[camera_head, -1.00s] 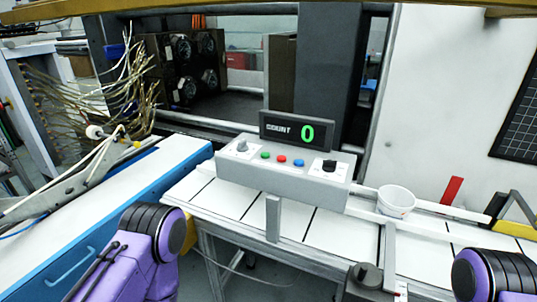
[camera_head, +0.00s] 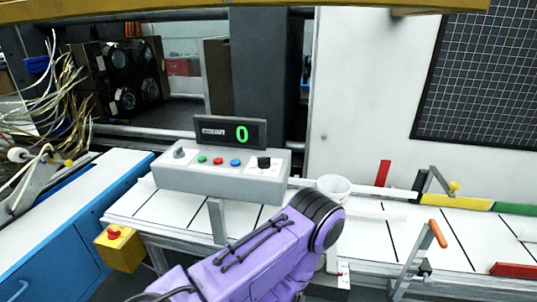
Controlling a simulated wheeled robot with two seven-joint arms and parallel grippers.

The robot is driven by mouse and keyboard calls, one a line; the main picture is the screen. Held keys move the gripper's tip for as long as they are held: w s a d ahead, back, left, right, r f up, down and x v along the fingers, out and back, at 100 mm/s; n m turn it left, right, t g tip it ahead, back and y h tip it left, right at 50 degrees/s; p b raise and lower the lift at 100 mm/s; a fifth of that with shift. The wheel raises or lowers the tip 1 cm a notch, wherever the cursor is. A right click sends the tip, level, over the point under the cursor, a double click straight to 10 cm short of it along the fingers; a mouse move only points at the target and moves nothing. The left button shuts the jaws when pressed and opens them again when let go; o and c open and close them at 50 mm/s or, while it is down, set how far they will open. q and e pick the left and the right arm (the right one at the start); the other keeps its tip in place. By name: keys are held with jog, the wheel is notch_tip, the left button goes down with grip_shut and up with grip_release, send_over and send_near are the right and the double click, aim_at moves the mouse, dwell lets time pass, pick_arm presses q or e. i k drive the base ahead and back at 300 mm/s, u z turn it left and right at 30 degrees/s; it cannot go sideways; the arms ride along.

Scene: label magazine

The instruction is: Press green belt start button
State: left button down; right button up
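The green button (camera_head: 202,159) sits on the top face of a grey control box (camera_head: 222,181), left of a red button (camera_head: 218,161) and a blue button (camera_head: 235,162). A counter display (camera_head: 230,132) behind the buttons reads 0 in green. A purple arm link of mine reaches up from the bottom middle, in front of the belt and right of the box. No gripper fingers show, and nothing of mine touches the buttons.
The white belt (camera_head: 150,207) runs below the box to the right. A white cup (camera_head: 333,188) stands right of the box. A yellow box with a red stop button (camera_head: 120,249) is at the lower left. An orange-handled lever (camera_head: 437,234) stands at the right.

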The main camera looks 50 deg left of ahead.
aim_at(200, 159)
jog(key=z, duration=0.1)
jog(key=k, duration=0.9)
jog(key=u, duration=1.05)
jog(key=i, duration=0.5)
jog(key=z, duration=0.1)
